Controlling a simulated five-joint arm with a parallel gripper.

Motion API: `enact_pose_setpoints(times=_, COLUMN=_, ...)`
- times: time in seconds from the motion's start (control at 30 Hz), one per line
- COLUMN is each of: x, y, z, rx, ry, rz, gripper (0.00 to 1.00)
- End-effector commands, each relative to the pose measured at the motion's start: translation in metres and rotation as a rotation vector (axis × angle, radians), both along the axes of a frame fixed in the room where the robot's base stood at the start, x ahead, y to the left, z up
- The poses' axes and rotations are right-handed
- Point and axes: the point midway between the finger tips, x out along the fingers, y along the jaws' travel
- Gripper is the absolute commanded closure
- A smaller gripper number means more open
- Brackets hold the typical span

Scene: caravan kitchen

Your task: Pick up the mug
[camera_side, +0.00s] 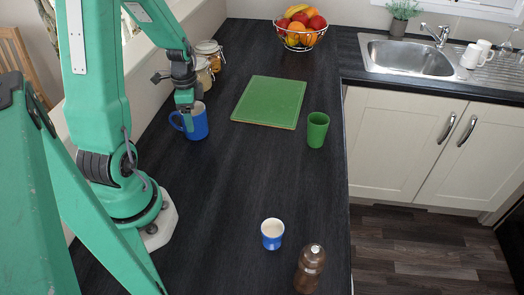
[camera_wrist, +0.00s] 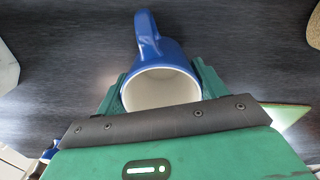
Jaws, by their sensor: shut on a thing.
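The mug (camera_side: 198,125) is blue with a white inside and stands on the dark counter near the left wall in the side view. Its handle points left there. In the wrist view the mug (camera_wrist: 167,56) is between my green fingers, with its opening toward the camera and its handle pointing up in the picture. My gripper (camera_side: 188,106) reaches down over the mug and is shut on it, with one finger on each side in the wrist view. Whether the mug's base touches the counter cannot be told.
Jars (camera_side: 209,55) stand behind the mug by the wall. The counter's middle is clear.

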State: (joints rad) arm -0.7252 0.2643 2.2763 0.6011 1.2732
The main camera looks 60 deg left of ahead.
Motion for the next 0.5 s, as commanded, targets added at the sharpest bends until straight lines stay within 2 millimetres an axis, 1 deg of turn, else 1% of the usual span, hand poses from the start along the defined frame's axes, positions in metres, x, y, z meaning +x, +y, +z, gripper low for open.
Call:
enact_pose_setpoints(times=0.27, x=0.0, y=0.0, z=0.003, rx=0.001, ry=-0.002, rz=0.0, gripper=0.61)
enact_pose_setpoints(times=0.37, x=0.001, y=0.001, z=0.008, rx=0.002, ry=-0.002, rz=0.0, gripper=0.61)
enact_pose_setpoints(times=0.5, x=0.001, y=0.001, z=0.019, rx=0.003, ry=-0.004, rz=0.0, gripper=0.61)
